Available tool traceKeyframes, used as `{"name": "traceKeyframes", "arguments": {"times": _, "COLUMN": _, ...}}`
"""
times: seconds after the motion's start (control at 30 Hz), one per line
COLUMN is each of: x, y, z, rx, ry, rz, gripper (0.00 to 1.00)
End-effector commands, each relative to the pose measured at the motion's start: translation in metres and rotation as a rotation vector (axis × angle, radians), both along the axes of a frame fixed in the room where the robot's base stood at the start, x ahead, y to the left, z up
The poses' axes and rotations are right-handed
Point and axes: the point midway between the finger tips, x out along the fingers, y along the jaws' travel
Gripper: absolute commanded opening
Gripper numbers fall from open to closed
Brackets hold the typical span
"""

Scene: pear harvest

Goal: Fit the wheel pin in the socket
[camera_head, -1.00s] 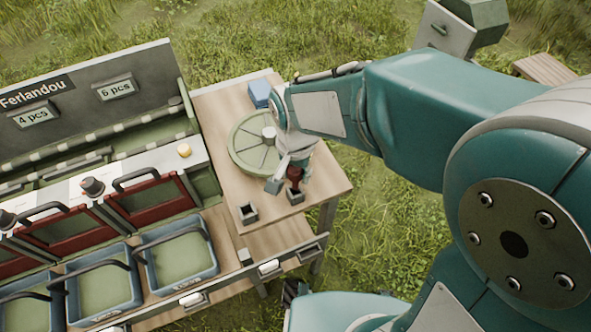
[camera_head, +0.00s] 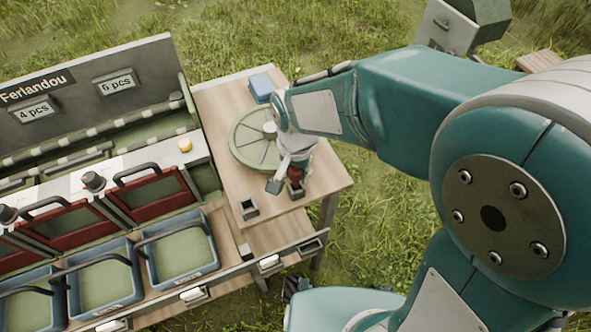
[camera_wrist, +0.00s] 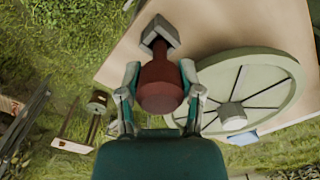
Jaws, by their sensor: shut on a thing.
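The wheel pin (camera_head: 296,183) is dark red with a rounded head. In the wrist view the pin (camera_wrist: 160,85) stands between the two fingers of my gripper (camera_wrist: 162,80), which is shut on it. Its narrow end meets a grey square socket block (camera_wrist: 160,32) near the table edge; I cannot tell how deep it sits.
A blue box (camera_head: 261,86) stands at the table's back. The left holds a machine with red doors (camera_head: 155,200) and blue baskets (camera_head: 180,250). Bare wooden tabletop (camera_head: 225,90) shows around the wheel. Grass lies beyond the table's right edge.

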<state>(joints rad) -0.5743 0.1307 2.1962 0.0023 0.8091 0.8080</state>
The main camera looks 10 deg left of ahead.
Motion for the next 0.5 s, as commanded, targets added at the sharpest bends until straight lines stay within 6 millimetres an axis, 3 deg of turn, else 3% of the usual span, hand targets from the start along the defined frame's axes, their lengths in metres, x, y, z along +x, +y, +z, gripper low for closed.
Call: {"name": "traceKeyframes", "arguments": {"times": 0.5, "x": 0.000, "y": 0.000, "z": -0.010, "rx": 0.000, "ry": 0.000, "rz": 0.000, "gripper": 0.00}}
